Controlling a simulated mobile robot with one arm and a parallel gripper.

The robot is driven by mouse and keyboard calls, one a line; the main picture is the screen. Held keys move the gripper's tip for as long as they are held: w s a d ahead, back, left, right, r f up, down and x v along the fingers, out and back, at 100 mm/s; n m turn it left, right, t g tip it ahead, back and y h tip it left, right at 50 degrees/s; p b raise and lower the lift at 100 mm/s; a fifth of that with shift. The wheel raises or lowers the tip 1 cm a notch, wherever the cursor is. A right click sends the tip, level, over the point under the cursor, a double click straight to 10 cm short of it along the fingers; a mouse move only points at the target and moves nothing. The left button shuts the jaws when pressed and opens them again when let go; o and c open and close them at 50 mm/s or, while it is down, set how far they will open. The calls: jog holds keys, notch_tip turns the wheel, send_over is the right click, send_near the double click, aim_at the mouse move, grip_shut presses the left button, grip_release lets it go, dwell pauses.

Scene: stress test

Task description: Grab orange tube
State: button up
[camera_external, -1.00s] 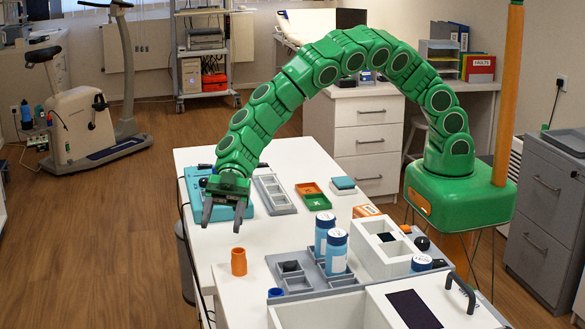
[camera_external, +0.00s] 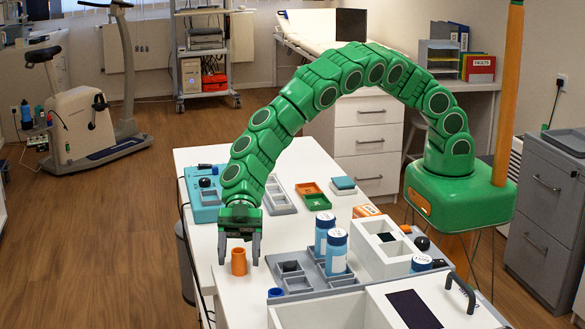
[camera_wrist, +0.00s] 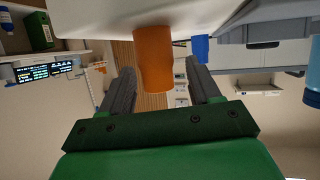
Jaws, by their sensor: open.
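The orange tube (camera_external: 238,262) stands upright on the white table, near its left edge. My gripper (camera_external: 239,262) is open, with its two grey fingers pointing down, one on each side of the tube in the external view. In the wrist view the orange tube (camera_wrist: 154,60) shows between the two dark fingers of my gripper (camera_wrist: 157,78), with a gap on both sides. The tube hangs from the white table top in this upside-down view. I cannot tell how far it is from the palm.
A grey tray (camera_external: 301,284) with compartments lies right of the tube. Blue-capped bottles (camera_external: 336,252) stand on it. A white box (camera_external: 380,247) stands further right. The table left of the tube is narrow.

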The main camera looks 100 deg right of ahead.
jog(key=shift+x, duration=0.95)
jog(key=c, duration=1)
jog(key=shift+r, duration=0.1)
